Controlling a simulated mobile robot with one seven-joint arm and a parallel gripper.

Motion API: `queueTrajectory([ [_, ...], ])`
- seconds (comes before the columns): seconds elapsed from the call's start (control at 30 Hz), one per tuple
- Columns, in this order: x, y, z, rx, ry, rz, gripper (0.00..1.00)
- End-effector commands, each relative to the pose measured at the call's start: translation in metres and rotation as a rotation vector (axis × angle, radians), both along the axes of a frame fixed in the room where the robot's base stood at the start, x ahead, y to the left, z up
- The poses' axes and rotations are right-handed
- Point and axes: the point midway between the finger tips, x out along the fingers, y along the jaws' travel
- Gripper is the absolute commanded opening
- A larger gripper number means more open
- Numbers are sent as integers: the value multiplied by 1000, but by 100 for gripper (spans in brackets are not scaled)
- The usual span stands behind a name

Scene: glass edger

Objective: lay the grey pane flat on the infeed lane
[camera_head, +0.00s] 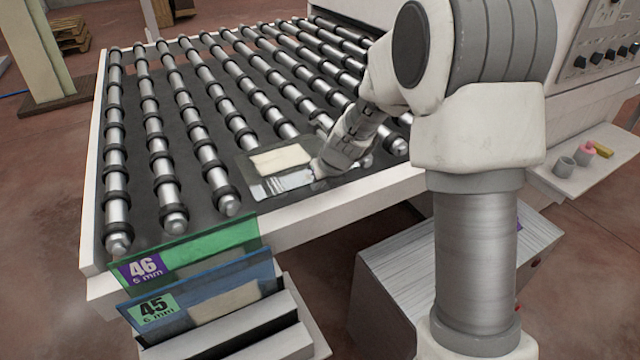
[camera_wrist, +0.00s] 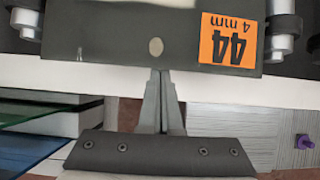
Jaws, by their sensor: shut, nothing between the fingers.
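The grey pane (camera_head: 247,167) lies flat or nearly so on the rollers of the infeed lane (camera_head: 183,134), at the lane's near edge. It looks dark and glossy, with a pale patch that may be a reflection. In the wrist view the grey pane (camera_wrist: 110,40) fills the upper middle and bears an orange label reading 44, 4 mm. My gripper (camera_head: 318,168) is at the pane's right part and hides some of it. In the wrist view my gripper (camera_wrist: 160,74) is shut and empty, its fingertips at the pane's near edge. Contact cannot be told.
A green pane (camera_head: 215,243) labelled 46 and a blue pane (camera_head: 235,285) labelled 45 stand in a rack in front of the lane. The lane's left rollers are bare.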

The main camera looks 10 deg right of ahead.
Motion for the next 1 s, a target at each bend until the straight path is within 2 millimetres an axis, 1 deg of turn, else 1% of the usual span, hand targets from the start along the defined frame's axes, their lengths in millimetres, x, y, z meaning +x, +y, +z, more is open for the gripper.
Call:
queueTrajectory([
  [0.17,2,1,2,1,1,0,0],
  [0.4,25,11,6,1,0,1,0],
  [0.6,37,16,3,1,-1,-1,0],
  [1.0,38,16,1,0,-2,-1,0],
])
